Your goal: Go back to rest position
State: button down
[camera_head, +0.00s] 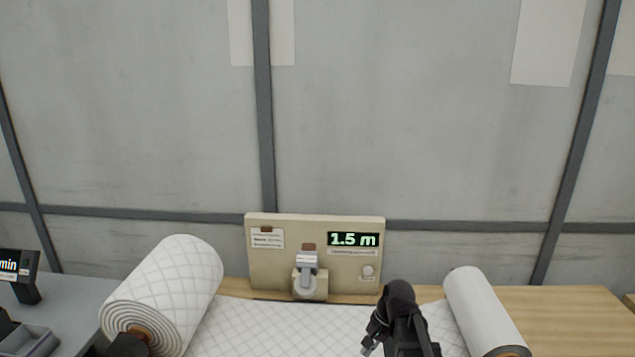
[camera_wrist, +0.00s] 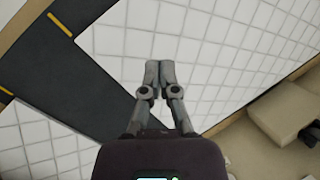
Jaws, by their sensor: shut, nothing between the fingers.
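My gripper (camera_wrist: 160,72) is shut and empty in the wrist view, its two fingertips together over the white quilted wadding (camera_wrist: 225,45). In the head view my gripper (camera_head: 369,346) is at the bottom, right of centre, above the wadding sheet (camera_head: 290,325). A thick quilted roll (camera_head: 175,285) lies to its left. A smaller white roll (camera_head: 482,310) lies to its right. I cannot tell the exact height of the fingers above the sheet.
A beige panel (camera_head: 265,270) with a "1.5 m" display (camera_head: 353,239) stands behind the sheet. A grey table (camera_head: 75,300) with a small display (camera_head: 18,275) is at the left. Bare wooden tabletop (camera_head: 570,315) shows at the right. A dark strip (camera_wrist: 95,95) crosses the wrist view.

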jog(key=s+d+n+h, duration=0.1)
jog(key=s, duration=0.1)
jog(key=s+d+n+h, duration=0.1)
jog(key=s+n, duration=0.1)
jog(key=s+d+f+n+h, duration=0.1)
jog(key=s+n, duration=0.1)
jog(key=shift+s+d, duration=0.1)
jog(key=shift+s, duration=0.25)
jog(key=shift+s+d+f+n+h, duration=0.1)
jog(key=shift+s+d+n+h, duration=0.4)
jog(key=shift+n, duration=0.2)
jog(key=shift+a, duration=0.1)
dwell(1.3)
